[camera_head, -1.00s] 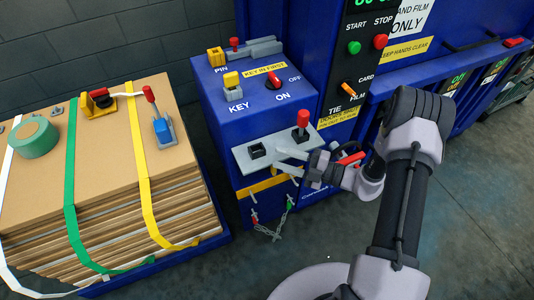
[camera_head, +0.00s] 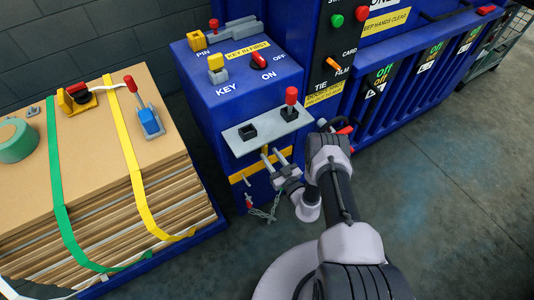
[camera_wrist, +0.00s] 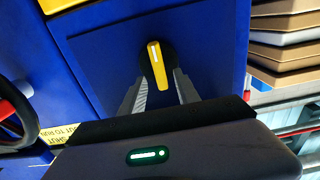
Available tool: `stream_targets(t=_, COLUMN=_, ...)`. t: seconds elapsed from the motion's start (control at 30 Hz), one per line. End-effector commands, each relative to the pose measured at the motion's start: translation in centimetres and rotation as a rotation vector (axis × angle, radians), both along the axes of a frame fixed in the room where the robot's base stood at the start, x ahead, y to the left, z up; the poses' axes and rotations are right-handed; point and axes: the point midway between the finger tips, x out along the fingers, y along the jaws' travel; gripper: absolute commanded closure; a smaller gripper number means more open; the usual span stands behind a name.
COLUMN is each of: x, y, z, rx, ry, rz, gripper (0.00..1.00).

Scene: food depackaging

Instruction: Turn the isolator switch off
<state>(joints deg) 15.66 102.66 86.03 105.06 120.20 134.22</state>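In the wrist view, a yellow rotary handle (camera_wrist: 158,65) on a black round base sits on a blue panel; it looks like an isolator switch, but no label on it is readable. Its bar with a white line points nearly straight up and down in that picture. My gripper (camera_wrist: 160,92) is open, with one finger on each side of the handle's lower end. Contact cannot be told. In the head view, my gripper (camera_head: 268,158) is at the cabinet's front, below the grey lever plate (camera_head: 270,130). A red knob (camera_head: 257,60) marked ON and OFF is on the cabinet top.
A red-topped lever (camera_head: 291,101) stands on the plate just above my gripper. A chain (camera_head: 262,214) hangs below. A strapped cardboard stack (camera_head: 150,198) stands left. A red-and-black wheel (camera_wrist: 18,108) is at the wrist view's left. Floor at right is clear.

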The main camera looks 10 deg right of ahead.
Motion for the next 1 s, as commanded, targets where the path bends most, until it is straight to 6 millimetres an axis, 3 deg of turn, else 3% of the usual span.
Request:
stream_targets(t=0.2, x=2.6, y=0.9, z=0.0, rx=-0.001, ry=0.000, rz=0.001, gripper=0.62)
stream_targets(t=0.5, x=2.9, y=0.9, z=0.0, rx=-0.001, ry=0.001, rz=0.000, gripper=0.62)
stream_targets(t=0.7, x=2.9, y=0.9, z=0.0, rx=-0.001, ry=0.001, rz=0.000, gripper=1.00)
stream_targets(t=1.0, x=2.9, y=1.0, z=-0.1, rx=-0.012, ry=-0.002, rz=0.001, gripper=1.00)
